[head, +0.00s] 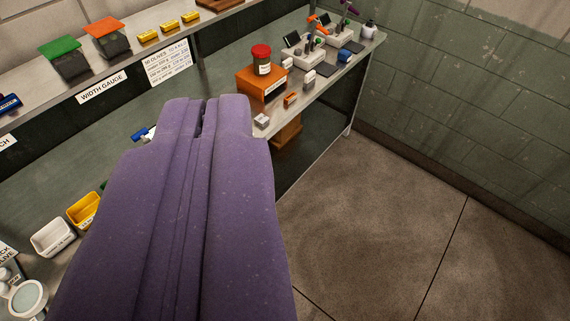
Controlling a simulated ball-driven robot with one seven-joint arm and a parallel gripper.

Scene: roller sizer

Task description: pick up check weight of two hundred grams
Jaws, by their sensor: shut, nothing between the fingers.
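My purple gripper (204,118) fills the lower left of the head view, pointing away over the bench. Its two fingers are together with nothing between them. I cannot pick out a check weight of two hundred grams for sure. Three small yellow blocks, at the left (148,37), middle (170,26) and right (190,17), sit in a row on the upper shelf, beyond the gripper and apart from it. Their markings are too small to read. The gripper hides part of the bench.
A red-lidded jar (261,59) stands on an orange block (262,84) on the bench (341,77). Small labelled blocks stand near its front edge. Green-topped (64,57) and orange-topped (107,36) items are on the shelf (121,60). White (53,238) and yellow (84,211) bins are lower left. Floor at right is clear.

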